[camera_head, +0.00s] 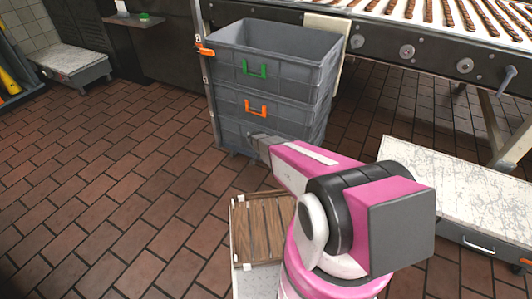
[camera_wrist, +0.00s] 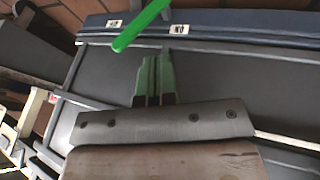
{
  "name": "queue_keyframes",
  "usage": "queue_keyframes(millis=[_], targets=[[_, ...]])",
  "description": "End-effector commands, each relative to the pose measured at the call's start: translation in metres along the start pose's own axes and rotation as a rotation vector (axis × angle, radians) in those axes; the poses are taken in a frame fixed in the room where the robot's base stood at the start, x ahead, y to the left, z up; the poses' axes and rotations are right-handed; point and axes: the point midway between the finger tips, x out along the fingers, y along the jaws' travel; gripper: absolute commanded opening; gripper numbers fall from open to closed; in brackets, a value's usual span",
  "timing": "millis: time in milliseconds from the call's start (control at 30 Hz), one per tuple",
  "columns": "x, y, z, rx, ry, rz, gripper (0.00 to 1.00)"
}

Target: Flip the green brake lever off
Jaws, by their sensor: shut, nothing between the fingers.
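The green brake lever (camera_wrist: 140,25) is a slim bright green bar in the wrist view, slanting from the top edge down to the left. The right label (camera_wrist: 180,29) appears to read ON upside down; the left label (camera_wrist: 113,23) is too small to read surely. My gripper (camera_wrist: 155,62) is shut and empty, just below the lever's end in the picture; contact cannot be told. In the head view my gripper (camera_head: 255,138) is beside the lowest grey crate, and I cannot make out the lever there.
Stacked grey crates (camera_head: 285,88) with green and orange handles stand before me. A conveyor (camera_head: 430,42) is at the upper right. A slatted wooden tray (camera_head: 235,235) is close below my arm, and a scuffed white platform (camera_head: 450,185) is at right. The left floor is clear.

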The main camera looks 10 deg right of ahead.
Motion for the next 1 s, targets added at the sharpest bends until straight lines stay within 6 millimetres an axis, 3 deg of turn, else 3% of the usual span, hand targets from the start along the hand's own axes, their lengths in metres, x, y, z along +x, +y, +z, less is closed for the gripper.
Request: queue_keyframes(millis=[300, 1000], targets=[[0.029, 0.023, 0.006, 0.0, 0.0, -0.001, 0.0], [0.035, 0.021, -0.001, 0.013, -0.004, -0.037, 0.0]])
